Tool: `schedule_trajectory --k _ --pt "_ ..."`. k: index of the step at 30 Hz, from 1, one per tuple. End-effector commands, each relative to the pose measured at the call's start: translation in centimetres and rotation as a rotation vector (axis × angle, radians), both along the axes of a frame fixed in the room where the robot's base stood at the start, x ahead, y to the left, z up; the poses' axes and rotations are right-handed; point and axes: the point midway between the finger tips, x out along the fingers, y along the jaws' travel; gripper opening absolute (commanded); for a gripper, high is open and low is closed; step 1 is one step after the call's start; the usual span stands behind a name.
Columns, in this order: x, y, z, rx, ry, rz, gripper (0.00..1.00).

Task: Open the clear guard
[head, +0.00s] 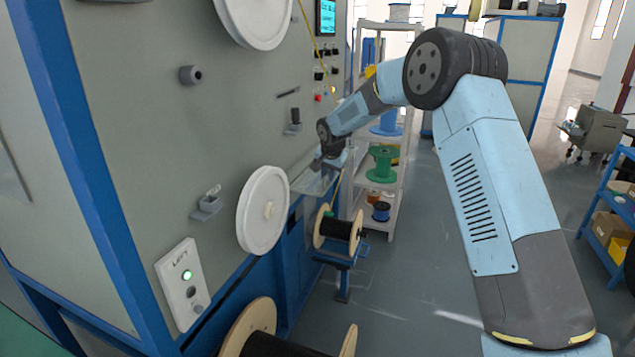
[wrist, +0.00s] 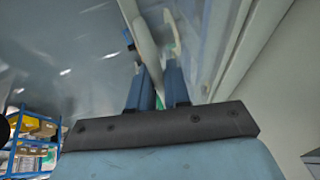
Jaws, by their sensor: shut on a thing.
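The clear guard (head: 312,177) is a see-through panel on the grey machine face, to the right of the lower white wheel in the head view. It stands out from the face; its exact angle is hard to tell. My gripper (head: 334,160) is at the guard's right end. In the wrist view, my gripper (wrist: 151,42) is shut on a pale bar (wrist: 143,38) that runs between its two fingers; this looks like the guard's handle or edge. The fingertips in the head view are small and partly hidden by the wrist.
The lower white wheel (head: 263,210) and a control box (head: 182,284) with a lit green button are on the machine face. A spool of black cable (head: 338,229) sits below the guard. A shelf rack (head: 386,130) stands behind my arm.

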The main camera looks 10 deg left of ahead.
Motion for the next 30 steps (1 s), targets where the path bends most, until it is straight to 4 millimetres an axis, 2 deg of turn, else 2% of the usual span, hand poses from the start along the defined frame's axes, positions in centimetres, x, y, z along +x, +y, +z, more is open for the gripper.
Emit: schedule_trajectory --k 5,19,20,21,26,30 --pt "0.51 -0.79 0.65 -0.001 -0.003 -0.013 0.00" --pt "0.69 -0.84 0.80 0.004 -0.005 -0.015 0.00" --pt "0.69 -0.83 0.80 0.004 -0.005 -0.015 0.19" --pt "0.70 -0.84 0.79 0.004 -0.005 -0.015 0.22" --pt "0.69 -0.89 0.76 0.004 -0.003 -0.017 0.38" --pt "0.70 -0.93 0.75 0.004 -0.003 -0.017 0.38"
